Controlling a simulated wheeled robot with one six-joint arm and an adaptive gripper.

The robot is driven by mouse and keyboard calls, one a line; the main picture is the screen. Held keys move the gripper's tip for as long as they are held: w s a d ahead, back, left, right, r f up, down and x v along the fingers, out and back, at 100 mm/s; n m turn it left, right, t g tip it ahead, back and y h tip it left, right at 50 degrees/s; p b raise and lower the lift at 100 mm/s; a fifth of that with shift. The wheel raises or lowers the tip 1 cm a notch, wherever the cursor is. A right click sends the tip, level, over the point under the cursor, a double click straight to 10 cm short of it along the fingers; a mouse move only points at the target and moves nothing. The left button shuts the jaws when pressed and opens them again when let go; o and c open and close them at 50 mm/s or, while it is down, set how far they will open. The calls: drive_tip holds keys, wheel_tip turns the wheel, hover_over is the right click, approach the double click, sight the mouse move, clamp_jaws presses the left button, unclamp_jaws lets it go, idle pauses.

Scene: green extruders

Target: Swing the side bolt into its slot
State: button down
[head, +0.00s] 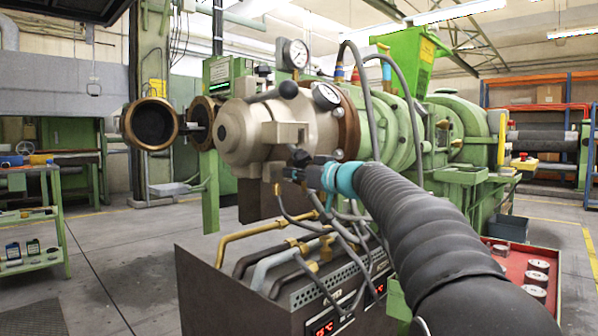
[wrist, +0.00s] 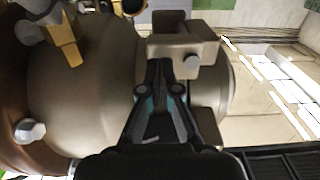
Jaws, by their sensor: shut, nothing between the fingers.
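The beige extruder head (head: 235,130) fills much of the wrist view (wrist: 85,100). On its side is a squared, slotted bracket (head: 285,132), which also shows in the wrist view (wrist: 200,47) with a pale round bolt end (wrist: 190,67) on it. I cannot tell clearly which part is the side bolt or how far it sits in the slot. My gripper (head: 290,170) is beside the head, just below the bracket in the head view. In the wrist view its dark fingers (wrist: 160,66) are shut and empty, tips close to the bracket. Contact cannot be told.
Grey hoses (head: 372,100) arch behind my arm. Brass and steel pipes (head: 255,236) rise from the dark control box (head: 235,290) below. A black lever knob (head: 288,89) and pressure gauge (head: 295,53) stand above. An open round flange (head: 151,124) is at left.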

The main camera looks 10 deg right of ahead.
sight(306, 152)
drive_tip(key=shift+s+d+r, duration=0.25)
drive_tip(key=shift+s+r, duration=0.1)
drive_tip(key=shift+r, duration=0.15)
drive_tip(key=shift+s+d+r, duration=0.1)
drive_tip(key=shift+r, duration=0.05)
drive_tip(key=shift+s+d+r, duration=0.15)
drive_tip(key=shift+s+r, duration=0.1)
drive_tip(key=shift+r, duration=0.3)
idle(0.4)
drive_tip(key=shift+s+d+r, duration=0.25)
drive_tip(key=shift+s+r, duration=0.05)
drive_tip(key=shift+r, duration=0.4)
drive_tip(key=shift+s+r, duration=0.2)
drive_tip(key=shift+r, duration=0.5)
